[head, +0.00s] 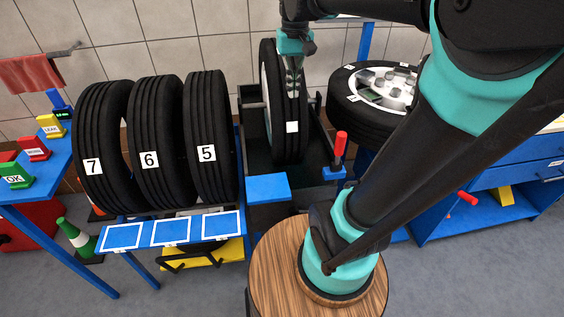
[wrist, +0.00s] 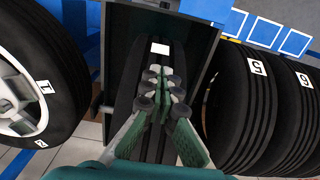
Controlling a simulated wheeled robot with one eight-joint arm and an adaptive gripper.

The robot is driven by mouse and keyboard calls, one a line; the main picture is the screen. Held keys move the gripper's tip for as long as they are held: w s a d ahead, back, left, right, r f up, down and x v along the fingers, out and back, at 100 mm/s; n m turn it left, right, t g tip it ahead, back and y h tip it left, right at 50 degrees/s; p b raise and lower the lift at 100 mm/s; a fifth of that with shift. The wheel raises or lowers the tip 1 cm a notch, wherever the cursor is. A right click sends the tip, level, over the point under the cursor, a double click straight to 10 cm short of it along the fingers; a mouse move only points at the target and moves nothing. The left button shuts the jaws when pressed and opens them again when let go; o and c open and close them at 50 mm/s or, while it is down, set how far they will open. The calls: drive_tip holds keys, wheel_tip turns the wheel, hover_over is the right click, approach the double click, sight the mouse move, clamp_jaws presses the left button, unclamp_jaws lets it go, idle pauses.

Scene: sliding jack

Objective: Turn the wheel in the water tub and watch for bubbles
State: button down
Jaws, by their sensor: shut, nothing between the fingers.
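The wheel (head: 287,146) stands upright in the dark water tub (head: 253,128), with a white square patch on its black tread. The patch (wrist: 160,48) also shows in the wrist view, beyond my fingertips. My gripper (head: 293,92) points down at the upper part of the tread. In the wrist view my gripper (wrist: 160,85) has its fingertips together over the tread, with nothing held. I cannot tell whether they touch the rubber. The water surface is mostly hidden by wheel and tub walls, and I see no bubbles.
Tyres 7 (head: 103,150), 6 (head: 155,135) and 5 (head: 208,140) stand left of the tub. Another wheel (head: 362,112) lies flat at right. A red-handled lever (head: 340,146) rises beside the tub. Label blocks (head: 33,148) sit on the left table.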

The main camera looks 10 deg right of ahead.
wheel_tip(320, 180, up, 10)
idle(0.6)
drive_tip(key=w, duration=2.1)
drive_tip(key=shift+w, duration=0.15)
drive_tip(key=shift+f, duration=0.1)
